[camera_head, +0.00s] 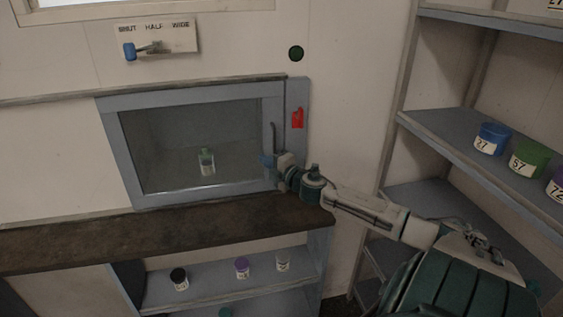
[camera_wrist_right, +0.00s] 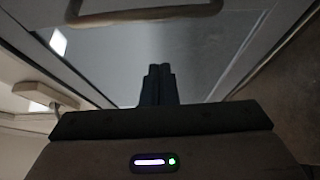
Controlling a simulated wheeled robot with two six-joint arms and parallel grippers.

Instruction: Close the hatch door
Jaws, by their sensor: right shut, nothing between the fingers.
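The hatch door (camera_head: 190,92) is a blue-grey frame around a glass pane in the wall, above a dark counter. It looks flush or nearly flush with its surround; I cannot tell whether it is fully closed. A thin vertical handle (camera_head: 274,142) is on its right side; a handle bar also shows in the right wrist view (camera_wrist_right: 145,17). My right gripper (camera_head: 268,161) is at the door's right edge, just below the handle. Its fingers (camera_wrist_right: 158,84) are shut with nothing between them, pointing at the door. Whether they touch it is unclear. My left gripper is out of view.
A small green bottle (camera_head: 207,162) stands behind the glass. A red tag (camera_head: 297,118) is on the right frame. A lever (camera_head: 147,49) marked SHUT, HALF, WIDE is above. Shelves with jars (camera_head: 491,138) stand right. The counter (camera_head: 120,232) is clear.

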